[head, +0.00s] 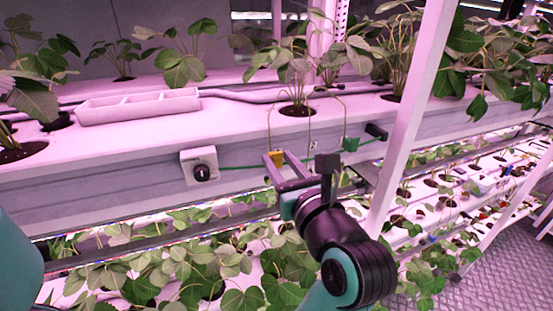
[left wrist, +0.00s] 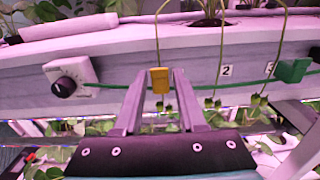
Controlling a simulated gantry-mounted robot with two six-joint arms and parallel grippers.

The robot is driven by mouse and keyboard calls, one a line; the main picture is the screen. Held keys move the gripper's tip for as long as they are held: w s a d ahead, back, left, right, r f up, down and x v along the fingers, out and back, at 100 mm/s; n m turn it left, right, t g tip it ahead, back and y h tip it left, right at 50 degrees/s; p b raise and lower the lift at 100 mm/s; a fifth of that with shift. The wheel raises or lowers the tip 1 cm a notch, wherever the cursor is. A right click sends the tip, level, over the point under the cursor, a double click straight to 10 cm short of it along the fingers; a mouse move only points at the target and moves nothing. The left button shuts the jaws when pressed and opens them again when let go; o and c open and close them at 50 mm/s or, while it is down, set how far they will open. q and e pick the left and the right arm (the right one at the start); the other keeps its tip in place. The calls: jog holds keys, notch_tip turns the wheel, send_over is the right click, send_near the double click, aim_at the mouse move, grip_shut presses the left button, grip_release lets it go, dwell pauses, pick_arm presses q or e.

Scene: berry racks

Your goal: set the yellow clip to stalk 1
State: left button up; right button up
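The yellow clip (head: 275,158) is at the front face of the upper rack, at the line of the green wire. In the left wrist view, the yellow clip (left wrist: 159,80) is between the fingertips of my left gripper (left wrist: 160,77). The fingers stand apart on either side, with what looks like a narrow gap; contact is not clear. In the head view, my left gripper (head: 283,162) reaches up to the clip. A thin stalk (left wrist: 157,40) hangs down behind the clip, with berries (left wrist: 161,106) below. No label 1 is visible. My right gripper is not in view.
A green clip (left wrist: 292,70) sits right of label 3 (left wrist: 270,69); label 2 (left wrist: 226,71) is nearer. Another stalk (left wrist: 222,45) hangs beside label 2. A dial box (head: 200,165) is on the left, and a slanted white post (head: 410,110) on the right.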

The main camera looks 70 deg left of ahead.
pick_arm(q)
jog(key=d+b, duration=0.2)
jog(key=d, duration=0.7)
jog(key=shift+w+d, duration=0.15)
jog(key=shift+d, duration=0.05)
